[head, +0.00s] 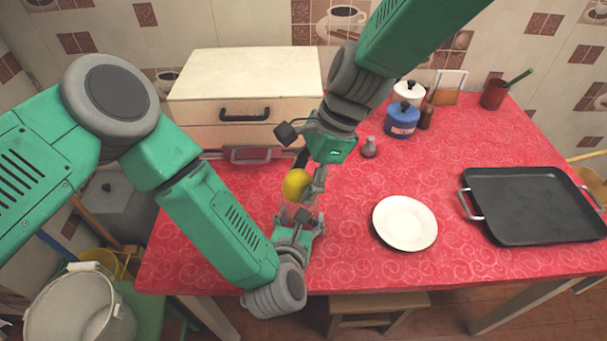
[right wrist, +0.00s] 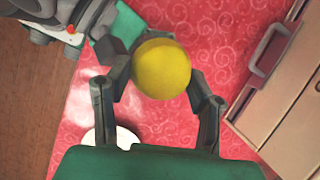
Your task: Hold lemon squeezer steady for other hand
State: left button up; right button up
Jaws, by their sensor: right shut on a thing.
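A round yellow thing, likely a lemon (head: 296,184), is between the fingers of my right gripper (head: 308,176), above the red tabletop. In the right wrist view the yellow thing (right wrist: 162,68) is at the fingertips of the right gripper (right wrist: 160,88), a finger on each side. My left gripper (head: 298,226) is just below it in the head view, close to the right gripper. A faint, pale bit shows between the left fingers under the yellow thing. I cannot make out whether it is the lemon squeezer, nor whether the left gripper is shut.
A white plate (head: 404,223) and a black tray (head: 535,205) lie to the right on the red table (head: 340,262). A cream bread box (head: 245,88) stands behind the grippers. A small grey shaker (head: 369,147), a blue pot (head: 402,120) and a red cup (head: 494,94) stand at the back.

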jog(key=shift+f, duration=0.5)
jog(key=shift+s, duration=0.1)
jog(key=shift+r, duration=1)
jog(key=shift+r, duration=0.2)
jog(key=shift+f, duration=0.1)
jog(key=shift+f, duration=1.1)
jog(key=shift+r, duration=1.05)
